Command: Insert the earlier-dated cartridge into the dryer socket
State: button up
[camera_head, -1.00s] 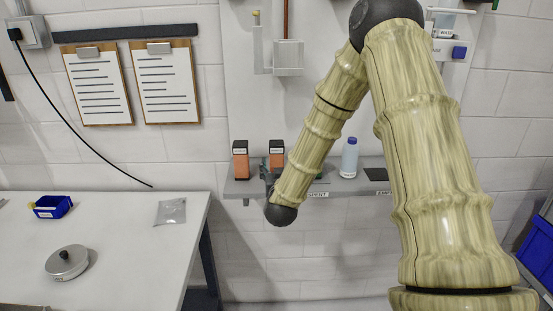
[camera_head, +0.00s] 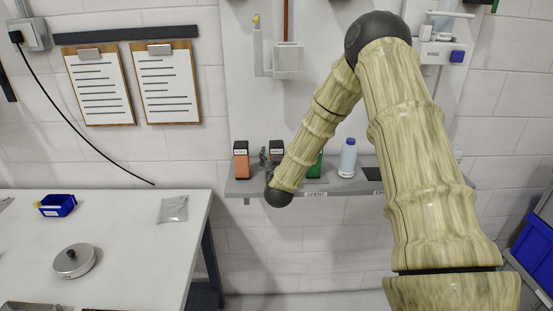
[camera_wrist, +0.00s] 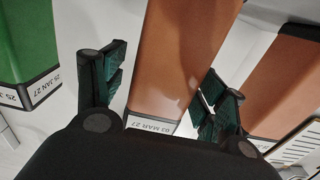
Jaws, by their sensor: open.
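A green cartridge (camera_wrist: 25,45), whose label seems to read 25 JAN 27, is at the left. Another orange cartridge (camera_wrist: 282,85) is at the right, its date unreadable. In the head view my gripper (camera_head: 267,158) is at the middle cartridge (camera_head: 276,147) on the shelf. The other orange cartridge (camera_head: 241,163) stands left; the green one (camera_head: 316,168) is partly behind my arm. I cannot identify the dryer socket with certainty.
The wall shelf (camera_head: 345,186) also holds a white bottle with a blue cap (camera_head: 348,158). A grey fixture (camera_head: 288,60) with a copper pipe is on the panel above.

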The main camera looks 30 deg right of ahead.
jog(key=shift+c, duration=0.2)
jog(key=c, duration=1.2)
jog(key=shift+r, duration=0.15)
